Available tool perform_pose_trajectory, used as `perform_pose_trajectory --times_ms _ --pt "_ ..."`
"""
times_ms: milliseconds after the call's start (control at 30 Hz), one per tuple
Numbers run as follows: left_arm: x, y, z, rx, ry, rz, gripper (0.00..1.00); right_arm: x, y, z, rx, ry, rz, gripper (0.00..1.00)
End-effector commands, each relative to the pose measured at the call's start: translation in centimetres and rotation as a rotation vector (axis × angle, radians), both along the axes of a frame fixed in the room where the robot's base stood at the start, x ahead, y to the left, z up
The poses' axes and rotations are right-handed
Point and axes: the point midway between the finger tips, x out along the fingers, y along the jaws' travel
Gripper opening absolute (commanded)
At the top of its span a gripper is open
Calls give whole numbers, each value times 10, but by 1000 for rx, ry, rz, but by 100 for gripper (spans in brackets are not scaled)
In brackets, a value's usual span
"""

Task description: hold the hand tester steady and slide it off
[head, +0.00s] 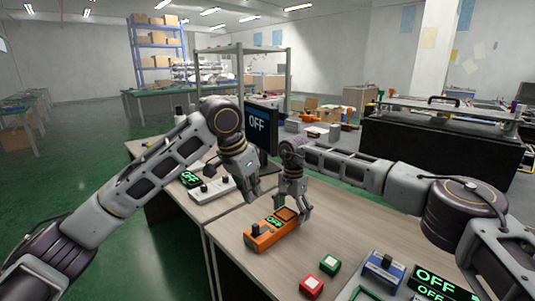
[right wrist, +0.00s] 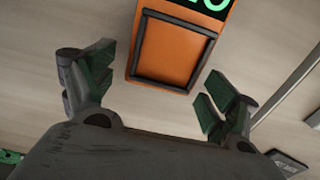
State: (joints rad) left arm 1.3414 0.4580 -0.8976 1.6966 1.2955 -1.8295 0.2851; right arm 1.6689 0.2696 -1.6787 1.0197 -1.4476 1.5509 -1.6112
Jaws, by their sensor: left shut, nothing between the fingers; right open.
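The orange hand tester (head: 262,241) lies on the wooden table in the head view. It has a black slider knob (head: 255,230) near its left end and a green display (head: 274,221) reading OFF. My right gripper (head: 292,210) is open above the tester's right end. In the right wrist view the tester's end with a dark framed panel (right wrist: 172,50) lies ahead of and between the spread fingers of my right gripper (right wrist: 157,82), with no visible contact. My left gripper (head: 257,195) is shut and empty, behind and above the tester.
A red button box (head: 311,286) and a green one (head: 330,264) sit right of the tester. A blue lever box (head: 384,272) stands farther right. A white slider fixture (head: 212,189) is at back left. A monitor (head: 259,128) reading OFF stands behind the grippers.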

Motion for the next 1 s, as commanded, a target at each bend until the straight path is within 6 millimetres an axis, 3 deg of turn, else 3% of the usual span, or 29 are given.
perform_pose_trajectory --times_ms 267,467,1000 --pt "0 0 0 0 0 0 0 0 0 2 1 -1 0 87" --pt "0 0 0 0 0 0 0 1 0 14 1 -1 -1 87" --pt "0 0 0 0 0 0 0 1 0 90 1 -1 0 87"
